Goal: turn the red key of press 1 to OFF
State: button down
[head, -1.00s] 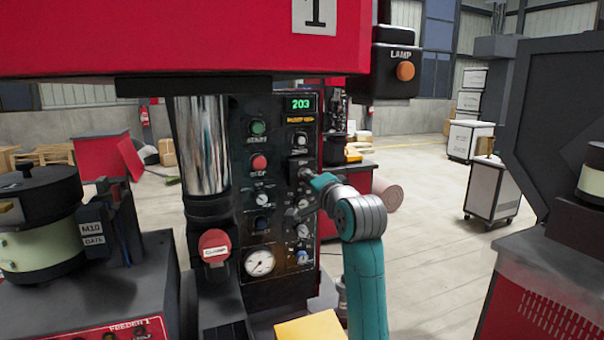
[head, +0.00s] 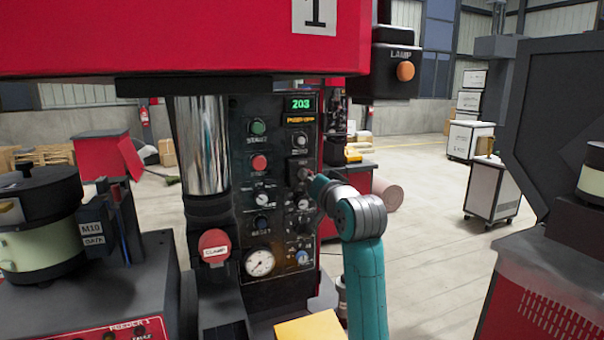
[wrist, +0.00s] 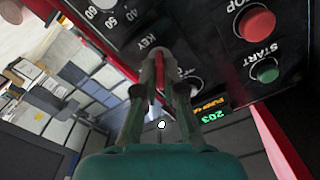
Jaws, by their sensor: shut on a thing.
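The panel of press 1 (head: 240,185) stands in the middle of the head view, under the red head marked 1. My gripper (wrist: 160,58) is at the panel, its two fingers closed around the red key (wrist: 159,68), just beside the KEY label in the wrist view. In the head view my gripper (head: 308,176) reaches the panel's right column from the right and covers the key. The key's position marks are hidden or too small to read. The green display (head: 300,104) reads 203, with an amber text line (head: 300,120) below it.
Close to the key are the green START button (wrist: 264,70), the red STOP button (wrist: 256,22) and a dial (wrist: 103,5). A red clamp knob (head: 214,245) and a gauge (head: 259,262) sit lower left. Open floor (head: 425,215) lies to the right.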

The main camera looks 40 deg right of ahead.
jog(key=n, duration=0.4)
jog(key=shift+n, duration=1.9)
jog(key=c, duration=1.2)
grip_release()
